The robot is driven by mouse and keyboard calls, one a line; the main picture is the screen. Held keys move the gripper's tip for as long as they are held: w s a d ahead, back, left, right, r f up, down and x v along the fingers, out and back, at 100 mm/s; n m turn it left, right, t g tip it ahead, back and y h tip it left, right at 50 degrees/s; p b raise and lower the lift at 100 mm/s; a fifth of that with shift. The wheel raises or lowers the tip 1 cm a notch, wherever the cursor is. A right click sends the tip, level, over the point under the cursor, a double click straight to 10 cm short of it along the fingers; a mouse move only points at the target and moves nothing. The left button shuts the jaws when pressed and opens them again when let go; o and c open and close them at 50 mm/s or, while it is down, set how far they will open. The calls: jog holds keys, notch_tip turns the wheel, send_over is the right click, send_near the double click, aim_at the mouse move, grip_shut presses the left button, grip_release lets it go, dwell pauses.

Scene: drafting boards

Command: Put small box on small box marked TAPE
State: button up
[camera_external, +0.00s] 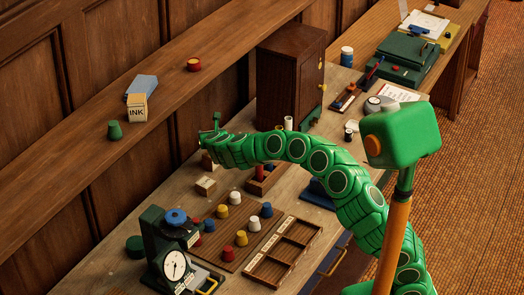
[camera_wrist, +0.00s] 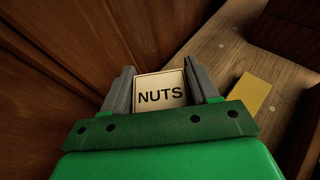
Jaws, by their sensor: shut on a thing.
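My gripper (camera_wrist: 160,90) is shut on a small cream box marked NUTS (camera_wrist: 160,92), with a grey finger on each side of it. In the external view my gripper (camera_external: 209,138) is at the left end of the green arm, over the back of the bench near the wall. The held box is mostly hidden there. A small box with a pale top (camera_external: 205,186) sits on the bench just below and in front of my gripper, apart from it. Its marking is too small to read, so I cannot tell if it says TAPE.
A board with several coloured pegs (camera_external: 238,225), an empty divided tray (camera_external: 283,252) and a scale (camera_external: 175,265) stand in front. A wooden cabinet (camera_external: 290,75) stands behind the arm. A shelf (camera_external: 165,108) runs along the wall with an INK box (camera_external: 137,108). A yellow flat piece (camera_wrist: 248,100) lies right of my gripper.

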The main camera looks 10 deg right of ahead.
jog(key=shift+w+a+f, duration=0.1)
jog(key=shift+w+f, duration=0.05)
jog(key=shift+f, duration=0.1)
jog(key=shift+w+a+f, duration=0.1)
jog(key=shift+w, duration=0.05)
jog(key=shift+f, duration=1.45)
jog(key=shift+f, duration=0.1)
jog(key=o, duration=1.1)
jog(key=shift+s+r, duration=0.3)
jog(key=shift+s, duration=0.15)
jog(key=v, duration=1.1)
